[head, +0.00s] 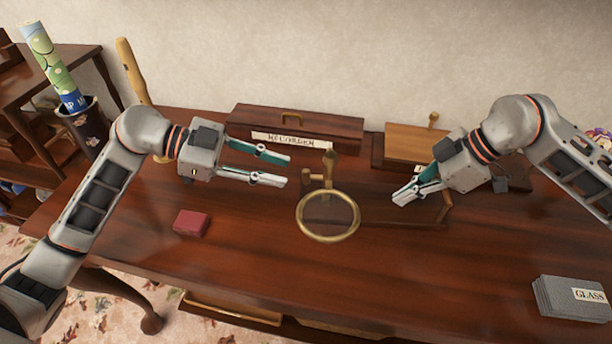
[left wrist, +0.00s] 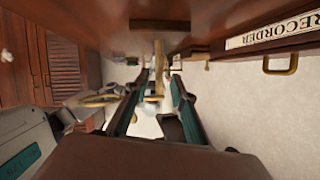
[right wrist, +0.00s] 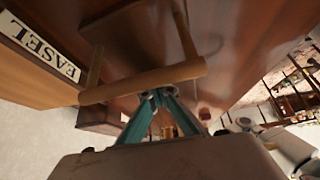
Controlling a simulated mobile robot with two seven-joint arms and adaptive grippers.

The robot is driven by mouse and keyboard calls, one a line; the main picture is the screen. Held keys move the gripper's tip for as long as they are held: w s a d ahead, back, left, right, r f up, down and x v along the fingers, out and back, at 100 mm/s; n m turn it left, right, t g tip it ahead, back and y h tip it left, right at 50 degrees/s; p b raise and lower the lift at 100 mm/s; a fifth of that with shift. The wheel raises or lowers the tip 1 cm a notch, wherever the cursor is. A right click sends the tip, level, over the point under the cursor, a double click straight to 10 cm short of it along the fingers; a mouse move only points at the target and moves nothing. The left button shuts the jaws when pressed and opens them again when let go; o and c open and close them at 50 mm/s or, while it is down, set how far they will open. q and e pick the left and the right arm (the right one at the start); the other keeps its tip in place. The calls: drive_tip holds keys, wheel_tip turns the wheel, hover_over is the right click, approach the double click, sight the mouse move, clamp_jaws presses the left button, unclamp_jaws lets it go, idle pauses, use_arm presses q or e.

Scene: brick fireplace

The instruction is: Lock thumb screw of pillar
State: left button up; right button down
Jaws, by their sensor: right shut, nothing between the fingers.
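A brass pillar (head: 330,168) stands upright on the table with a round brass ring (head: 328,238) in front of it. A short side piece (head: 305,178), possibly the thumb screw, sticks out left of the pillar; it is too small to be sure. My left gripper (head: 287,170) is open and empty, its fingertips just left of the pillar and pointing at it. In the left wrist view the pillar (left wrist: 158,68) shows between the fingers, beyond their tips. My right gripper (head: 400,199) is shut and empty, right of the ring; its tips appear close to a wooden bar (right wrist: 145,82).
A long box labelled RECORDER (head: 300,125) lies behind the pillar. A wooden easel box (head: 415,142) stands at the back right. A red box (head: 191,222) lies at the left, and grey glass sheets (head: 573,298) at the front right. The table's front middle (head: 400,280) is clear.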

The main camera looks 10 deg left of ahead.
sight(306, 179)
use_arm(q)
drive_tip(key=x, duration=0.7)
drive_tip(key=shift+w+f, duration=0.1)
drive_tip(key=shift+f, duration=0.1)
clamp_jaws()
